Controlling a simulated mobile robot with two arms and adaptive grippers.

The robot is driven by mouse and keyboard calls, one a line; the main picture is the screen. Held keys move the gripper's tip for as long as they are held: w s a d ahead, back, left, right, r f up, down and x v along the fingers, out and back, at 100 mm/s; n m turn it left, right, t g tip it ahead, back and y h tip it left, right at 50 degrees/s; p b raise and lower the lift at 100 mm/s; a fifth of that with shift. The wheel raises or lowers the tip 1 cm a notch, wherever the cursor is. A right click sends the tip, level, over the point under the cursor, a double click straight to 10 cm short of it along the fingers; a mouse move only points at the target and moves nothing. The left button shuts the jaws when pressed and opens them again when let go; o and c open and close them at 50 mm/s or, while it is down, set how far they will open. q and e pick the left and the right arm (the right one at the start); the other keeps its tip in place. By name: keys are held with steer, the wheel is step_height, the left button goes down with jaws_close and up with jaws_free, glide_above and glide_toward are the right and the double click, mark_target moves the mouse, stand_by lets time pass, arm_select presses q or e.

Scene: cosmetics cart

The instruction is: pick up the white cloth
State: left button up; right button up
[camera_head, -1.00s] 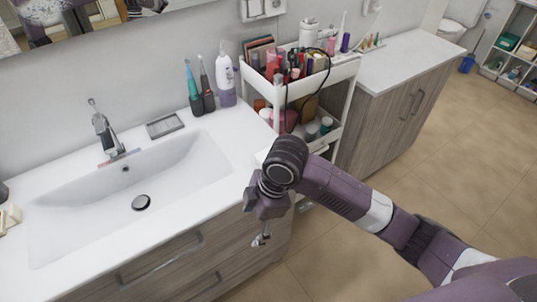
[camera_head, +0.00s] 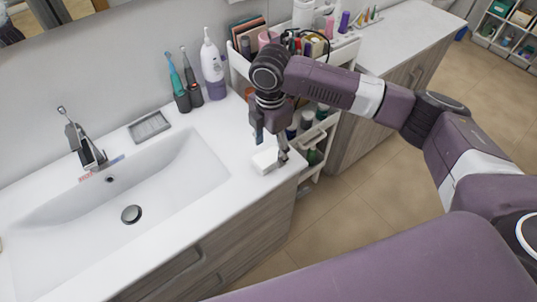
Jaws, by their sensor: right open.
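The white cloth (camera_head: 265,161) looks like a small folded white block. It lies on the white countertop near the front right corner of the sink unit. My right gripper (camera_head: 270,148) points down at the cloth with its fingers apart. One finger is at the cloth's right side and the other is behind it; I cannot tell whether either touches it. The fingers hide part of the cloth's back edge. My left gripper is not in view.
A white cart (camera_head: 318,135) full of cosmetics stands right behind my right gripper. Electric toothbrushes (camera_head: 181,95) and a white and purple bottle (camera_head: 213,68) stand at the counter's back. The sink basin (camera_head: 165,185) is to the left. The counter's front edge is close to the cloth.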

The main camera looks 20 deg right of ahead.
mark_target(269, 156)
steer(key=f, duration=0.2)
steer(key=shift+a+f+p, duration=0.3)
steer(key=shift+f+p, duration=0.05)
steer(key=shift+f, duration=0.05)
steer(key=shift+w+d+f, duration=0.1)
steer(key=shift+d+f, duration=0.05)
steer(key=shift+f, duration=0.4)
steer(key=shift+c, duration=2.5)
steer(key=c, duration=0.7)
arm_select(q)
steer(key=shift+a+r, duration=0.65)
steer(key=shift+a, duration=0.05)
arm_select(e)
steer(key=shift+o, duration=0.2)
steer(key=shift+r, duration=0.1)
